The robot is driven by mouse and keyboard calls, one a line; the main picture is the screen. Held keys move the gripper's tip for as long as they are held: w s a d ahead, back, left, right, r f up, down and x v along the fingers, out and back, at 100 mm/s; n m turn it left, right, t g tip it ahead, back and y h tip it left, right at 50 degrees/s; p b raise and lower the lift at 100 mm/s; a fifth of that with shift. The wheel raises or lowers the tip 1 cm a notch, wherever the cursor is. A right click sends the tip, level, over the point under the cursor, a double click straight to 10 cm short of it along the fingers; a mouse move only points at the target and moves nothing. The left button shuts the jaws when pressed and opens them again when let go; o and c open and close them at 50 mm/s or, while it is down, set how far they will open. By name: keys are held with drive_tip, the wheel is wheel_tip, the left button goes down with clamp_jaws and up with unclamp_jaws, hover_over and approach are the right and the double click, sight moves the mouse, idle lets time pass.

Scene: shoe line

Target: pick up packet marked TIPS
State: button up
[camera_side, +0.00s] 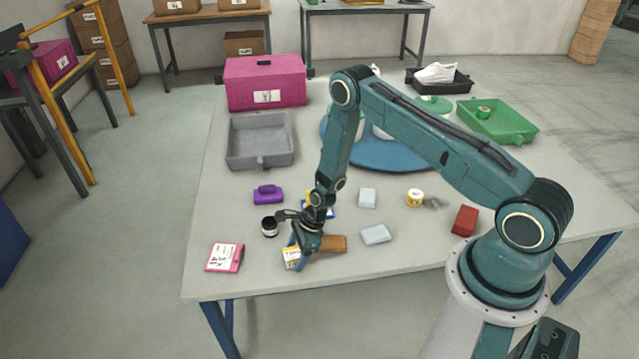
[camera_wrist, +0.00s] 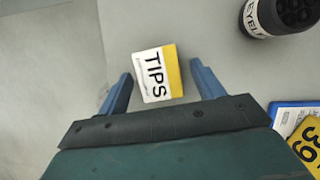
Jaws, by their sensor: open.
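The packet marked TIPS (camera_wrist: 157,74) is white with a yellow band and black lettering. In the wrist view it lies on the table between my gripper's two blue fingers, near their tips, with a gap showing on both sides. In the side view the packet (camera_side: 291,256) lies near the front edge of the table, partly covered by my gripper (camera_side: 297,256). My gripper (camera_wrist: 158,82) is open and empty, pointing down at the packet. How high the fingertips are above the table is hard to tell.
A dark round jar (camera_wrist: 281,14) stands near the packet, and a blue-edged card (camera_wrist: 293,118) lies to the right. In the side view a brown block (camera_side: 332,244) lies right beside my gripper. A pink packet (camera_side: 225,257) lies left, with clear table between.

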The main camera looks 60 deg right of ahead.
sight(296, 252)
drive_tip(key=c, duration=1.1)
drive_tip(key=shift+r, duration=0.15)
wheel_tip(296, 252, up, 20)
idle(0.4)
idle(0.5)
